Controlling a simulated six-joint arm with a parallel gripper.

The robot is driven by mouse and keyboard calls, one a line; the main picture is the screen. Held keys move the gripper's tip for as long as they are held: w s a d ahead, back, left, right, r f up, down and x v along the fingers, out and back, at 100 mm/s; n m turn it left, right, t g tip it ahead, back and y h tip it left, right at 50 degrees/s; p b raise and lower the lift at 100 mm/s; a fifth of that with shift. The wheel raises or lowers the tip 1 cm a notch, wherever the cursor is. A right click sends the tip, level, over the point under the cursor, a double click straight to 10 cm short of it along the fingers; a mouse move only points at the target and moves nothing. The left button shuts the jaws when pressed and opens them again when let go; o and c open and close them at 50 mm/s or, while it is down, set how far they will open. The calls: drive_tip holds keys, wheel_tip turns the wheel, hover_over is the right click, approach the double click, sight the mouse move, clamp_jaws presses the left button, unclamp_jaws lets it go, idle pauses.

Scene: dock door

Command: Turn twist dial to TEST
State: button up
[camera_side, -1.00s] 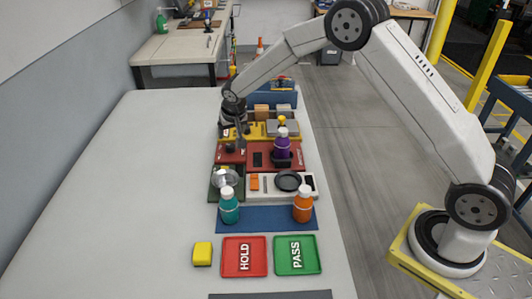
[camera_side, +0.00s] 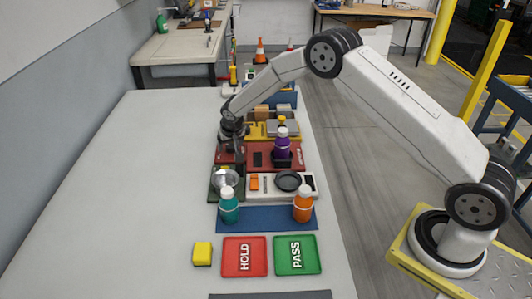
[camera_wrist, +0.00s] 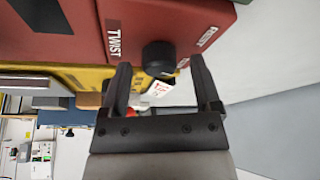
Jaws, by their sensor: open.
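The twist dial (camera_wrist: 158,54) is a black round knob on the red panel (camera_wrist: 85,12), beside a white TWIST label (camera_wrist: 114,38). Another label that appears to read RESET (camera_wrist: 207,36) is to its right. The dial's pointer setting cannot be made out. My gripper (camera_wrist: 160,63) is open, with its two dark fingers either side of the dial in the wrist view; contact is not visible. In the side view my gripper (camera_side: 238,158) is over the left part of the red panel (camera_side: 297,160) and hides the dial.
A round clear-topped item (camera_side: 225,180), a teal bottle (camera_side: 229,209) and an orange bottle (camera_side: 302,206) stand in front. The table left of the panels (camera_side: 120,200) is clear.

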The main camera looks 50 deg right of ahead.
drive_tip(key=shift+f, duration=0.1)
clamp_jaws()
drive_tip(key=shift+m, duration=0.4)
drive_tip(key=shift+m+g+h, duration=0.5)
drive_tip(key=shift+m+h, duration=0.2)
drive_tip(key=shift+m, duration=1.2)
drive_tip(key=shift+a, duration=0.1)
unclamp_jaws()
